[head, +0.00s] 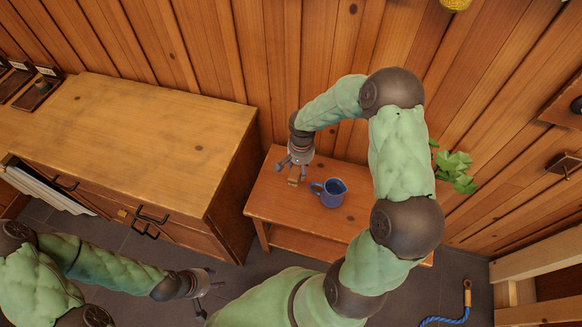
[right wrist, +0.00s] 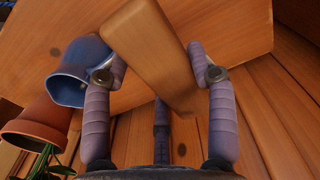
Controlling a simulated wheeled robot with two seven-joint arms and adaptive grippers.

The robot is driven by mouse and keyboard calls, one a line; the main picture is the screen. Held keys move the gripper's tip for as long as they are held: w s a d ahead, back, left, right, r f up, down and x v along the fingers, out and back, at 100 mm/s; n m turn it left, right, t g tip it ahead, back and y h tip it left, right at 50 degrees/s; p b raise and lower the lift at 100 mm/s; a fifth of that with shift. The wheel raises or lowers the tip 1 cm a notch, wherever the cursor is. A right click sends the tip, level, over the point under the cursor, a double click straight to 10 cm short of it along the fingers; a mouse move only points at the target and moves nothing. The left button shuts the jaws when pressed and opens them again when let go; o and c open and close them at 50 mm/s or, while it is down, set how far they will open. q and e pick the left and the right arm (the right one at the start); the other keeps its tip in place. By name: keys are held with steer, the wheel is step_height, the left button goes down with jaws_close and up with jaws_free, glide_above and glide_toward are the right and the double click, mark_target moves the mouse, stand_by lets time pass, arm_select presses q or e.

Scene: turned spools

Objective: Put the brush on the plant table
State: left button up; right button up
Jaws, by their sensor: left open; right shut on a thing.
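The brush is a plain wooden block; in the right wrist view the brush (right wrist: 150,55) lies slantwise between the two fingers of my right gripper (right wrist: 160,70). In the head view my right gripper (head: 294,172) points down at the left end of the plant table (head: 285,207), with the brush (head: 292,182) small below it. The gripper is shut on the brush. The brush is over the tabletop; I cannot tell whether it touches. My left gripper (head: 208,285) is open and empty, low in front of the cabinet.
A blue pitcher (head: 332,193) stands on the table just right of the brush. A green plant (head: 455,170) is at the table's right, partly behind my arm; its terracotta pot (right wrist: 38,122) shows in the wrist view. A wooden cabinet (head: 140,125) stands left. A blue rope (head: 455,319) lies on the floor.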

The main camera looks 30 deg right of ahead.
steer(key=w+f+b, duration=0.1)
steer(key=w+f, duration=0.2)
steer(key=w, duration=0.2)
steer(key=b, duration=0.2)
glide_above(286, 170)
step_height(286, 170, down, 5)
steer(key=shift+s+r, duration=0.15)
steer(key=shift+f+b, duration=0.2)
steer(key=shift+b, duration=0.1)
steer(key=f, duration=0.1)
steer(key=f+b, duration=0.1)
steer(key=f, duration=0.1)
steer(key=shift+w+f+b, duration=0.1)
steer(key=shift+w+b, duration=0.15)
steer(key=shift+b, duration=0.15)
steer(key=o, duration=1.2)
steer(key=shift+f, duration=0.1)
